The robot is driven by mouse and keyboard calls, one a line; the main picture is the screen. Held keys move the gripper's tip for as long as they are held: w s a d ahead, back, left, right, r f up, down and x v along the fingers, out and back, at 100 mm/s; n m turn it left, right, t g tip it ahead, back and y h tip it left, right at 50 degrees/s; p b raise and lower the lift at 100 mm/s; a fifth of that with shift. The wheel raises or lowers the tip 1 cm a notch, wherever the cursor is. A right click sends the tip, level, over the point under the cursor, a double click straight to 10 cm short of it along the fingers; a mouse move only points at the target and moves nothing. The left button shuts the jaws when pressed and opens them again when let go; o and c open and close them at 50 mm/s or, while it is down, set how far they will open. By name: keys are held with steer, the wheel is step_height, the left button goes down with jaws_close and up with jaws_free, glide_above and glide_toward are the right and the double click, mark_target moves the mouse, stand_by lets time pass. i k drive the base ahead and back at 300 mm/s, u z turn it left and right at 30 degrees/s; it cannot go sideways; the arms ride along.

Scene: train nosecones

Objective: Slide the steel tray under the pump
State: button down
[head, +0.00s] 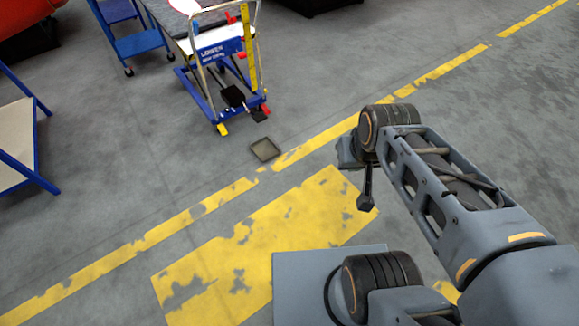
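The steel tray (264,149) is a small square, shallow tray with a dark inside. It lies flat on the floor beside the yellow line, in front of the lift cart and apart from it. The pump is probably the black pedal part (236,97) low at the near end of the blue lift cart (207,92); I cannot make it out clearly. My gripper (367,195) hangs at the end of my arm, to the right of the tray and nearer to me, over the floor. Only a dark finger-like part shows, so its opening is hidden.
A blue step trolley (136,42) stands at the back left. A blue-framed table or rack (16,140) is at the left edge. A worn yellow line and patch (262,240) mark the floor. The floor between the tray and the cart looks clear.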

mark_target(264, 147)
steer(key=u, duration=0.65)
steer(key=i, duration=0.45)
steer(key=u, duration=0.9)
steer(key=i, duration=1.7)
steer(key=z, duration=1.15)
steer(key=i, duration=0.6)
steer(key=z, duration=0.75)
